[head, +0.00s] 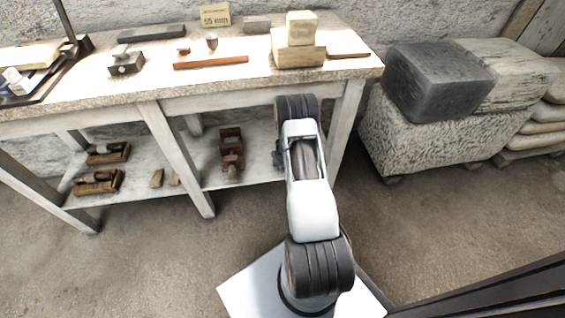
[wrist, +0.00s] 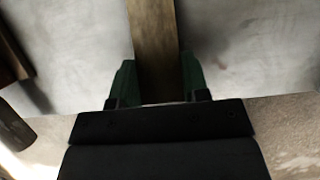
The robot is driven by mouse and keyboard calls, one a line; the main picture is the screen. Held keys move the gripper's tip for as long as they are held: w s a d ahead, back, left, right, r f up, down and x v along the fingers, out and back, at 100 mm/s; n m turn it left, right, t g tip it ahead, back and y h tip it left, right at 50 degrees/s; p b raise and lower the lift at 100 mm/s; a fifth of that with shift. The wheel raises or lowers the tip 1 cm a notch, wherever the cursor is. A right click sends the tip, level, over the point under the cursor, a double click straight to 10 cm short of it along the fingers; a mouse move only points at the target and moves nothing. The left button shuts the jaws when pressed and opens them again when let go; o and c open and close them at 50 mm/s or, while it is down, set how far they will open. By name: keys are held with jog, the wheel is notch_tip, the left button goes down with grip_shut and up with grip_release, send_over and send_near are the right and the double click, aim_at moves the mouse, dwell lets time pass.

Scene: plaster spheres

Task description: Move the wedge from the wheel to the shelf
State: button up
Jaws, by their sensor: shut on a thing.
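In the wrist view, my gripper (wrist: 157,82) is shut on the wedge (wrist: 154,38), a long brown wooden piece between its two green fingers. The wedge extends away from the fingers over a pale grey surface; its far end is out of the frame. I cannot tell whether it touches that surface. In the head view, my arm reaches toward the right part of the bench's lower shelf (head: 125,188), and it hides the gripper and wedge.
A brown wooden tool (head: 231,150) stands on the lower shelf left of my arm. Two planes (head: 98,182) and small wooden pieces (head: 157,178) lie farther left. The bench legs (head: 176,155) and bench top (head: 130,90) bound the shelf opening.

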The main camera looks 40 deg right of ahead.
jog(key=shift+f, duration=0.25)
jog(key=o, duration=1)
jog(key=shift+r, duration=0.2)
jog(key=shift+r+p, duration=1.95)
jog(key=shift+p, duration=0.05)
jog(key=shift+f, duration=0.1)
